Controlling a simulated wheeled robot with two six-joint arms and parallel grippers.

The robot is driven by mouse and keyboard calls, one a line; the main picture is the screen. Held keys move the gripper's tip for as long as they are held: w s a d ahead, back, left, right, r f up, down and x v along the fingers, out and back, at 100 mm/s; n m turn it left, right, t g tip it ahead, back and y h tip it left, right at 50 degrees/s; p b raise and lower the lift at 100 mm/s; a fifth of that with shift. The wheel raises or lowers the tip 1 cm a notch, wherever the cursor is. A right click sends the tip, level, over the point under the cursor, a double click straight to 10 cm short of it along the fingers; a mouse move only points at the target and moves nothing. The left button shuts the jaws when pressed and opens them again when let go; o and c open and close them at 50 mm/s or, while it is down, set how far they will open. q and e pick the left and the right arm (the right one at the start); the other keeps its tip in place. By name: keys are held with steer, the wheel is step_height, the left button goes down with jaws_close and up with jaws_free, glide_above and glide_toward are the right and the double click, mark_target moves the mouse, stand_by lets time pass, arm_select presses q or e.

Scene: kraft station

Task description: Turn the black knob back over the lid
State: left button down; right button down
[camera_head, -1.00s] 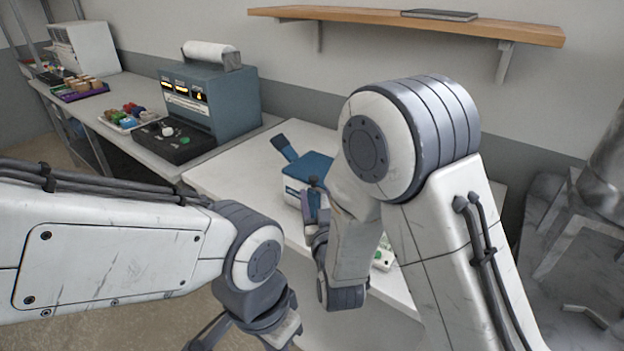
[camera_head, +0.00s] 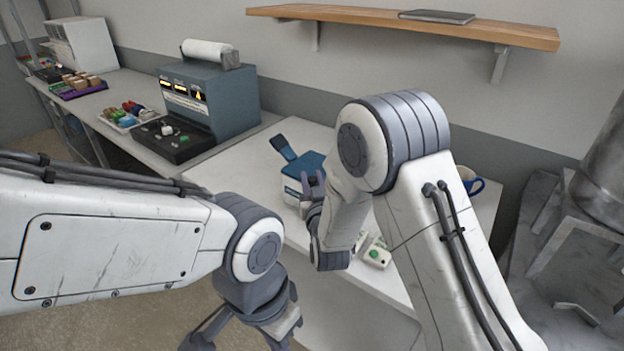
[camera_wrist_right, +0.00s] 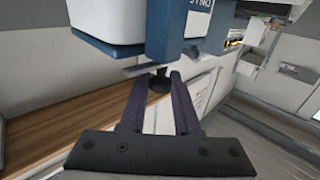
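The blue-and-white device (camera_head: 309,164) stands on the white table, with a blue-grey arm (camera_head: 283,147) sticking up at its left. It fills the top of the right wrist view (camera_wrist_right: 105,25). The black knob (camera_wrist_right: 158,83) hangs below its blue edge there, between my right gripper's fingertips. My right gripper (camera_wrist_right: 160,84) looks open, its dark fingers apart on either side of the knob; contact is not clear. In the head view my right gripper (camera_head: 312,188) is at the device's front, partly hidden by my arm. My left gripper is low at the picture's bottom, its fingers unclear.
A white box with a green button (camera_head: 376,254) lies near the table's front edge. A blue mug (camera_head: 471,182) stands behind my right arm. A blue-grey machine (camera_head: 222,98) is at the left, and a wooden shelf (camera_head: 400,22) hangs above.

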steer(key=n+y+b, duration=0.1)
steer(key=y, duration=0.1)
steer(key=n+g+y+b, duration=0.1)
steer(key=y+b, duration=0.1)
steer(key=shift+d+f+n, duration=0.2)
steer(key=shift+n, duration=0.2)
steer(key=n+g+y+b, duration=0.2)
steer(key=y, duration=0.2)
steer(key=shift+w+r+n, duration=0.1)
steer(key=shift+n, duration=0.3)
steer(key=n+g+y, duration=0.2)
steer(key=g+y, duration=0.1)
steer(key=shift+r+n, duration=0.15)
steer(key=shift+n, duration=0.15)
steer(key=n+g+y, duration=0.2)
steer(key=g, duration=0.2)
steer(key=n+g+y+p, duration=0.1)
steer(key=n+g, duration=0.2)
steer(key=g, duration=0.1)
steer(key=shift+a+n+y+p, duration=0.15)
steer(key=shift+n+y+p, duration=0.15)
steer(key=shift+y, duration=0.1)
steer(key=n+g, duration=0.2)
steer(key=g, duration=0.1)
steer(key=shift+n+g, duration=1)
steer(key=shift+g, duration=1)
